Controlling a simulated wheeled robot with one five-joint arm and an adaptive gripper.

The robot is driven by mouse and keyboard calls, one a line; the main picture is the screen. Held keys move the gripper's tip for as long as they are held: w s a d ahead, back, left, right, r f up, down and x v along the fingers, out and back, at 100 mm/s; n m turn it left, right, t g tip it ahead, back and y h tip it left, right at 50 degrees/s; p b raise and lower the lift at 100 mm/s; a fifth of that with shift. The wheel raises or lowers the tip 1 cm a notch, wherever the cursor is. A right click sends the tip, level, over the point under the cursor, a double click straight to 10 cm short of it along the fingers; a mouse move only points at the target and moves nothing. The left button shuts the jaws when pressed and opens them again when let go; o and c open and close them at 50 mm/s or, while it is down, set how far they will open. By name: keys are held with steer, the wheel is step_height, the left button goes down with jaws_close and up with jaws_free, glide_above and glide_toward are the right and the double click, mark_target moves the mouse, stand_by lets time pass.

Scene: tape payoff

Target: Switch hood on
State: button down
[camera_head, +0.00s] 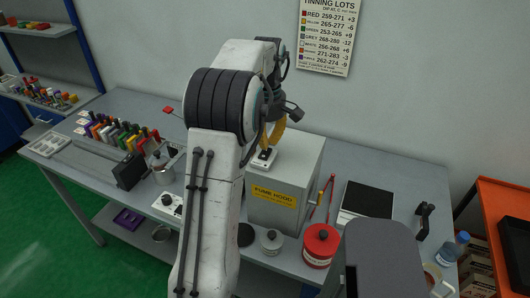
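The fume hood (293,178) is a grey box on the bench, right of my arm, with a yellow label reading FUME HOOD on its front. A small white plate with a dark part, which looks like the hood's switch (264,157), sits on its top near the left edge. I cannot tell the switch's position. My gripper (274,112) is dark and mostly hidden behind my arm, above and behind the switch. Its fingertips do not show clearly, and I cannot tell if it touches anything. A yellow curved piece (277,130) shows between it and the switch.
A red-lidded can (320,244) and a small grey pot (271,241) stand before the hood. A black-topped box (366,200) is to its right. Coloured pieces (115,132) stand in a rack at left. An orange shelf (503,205) stands at far right.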

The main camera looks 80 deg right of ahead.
steer(key=shift+f+b, duration=0.7)
steer(key=shift+f, duration=0.35)
stand_by(0.5)
steer(key=shift+r, duration=0.15)
steer(key=shift+r+p, duration=3.45)
steer(key=shift+p, duration=0.05)
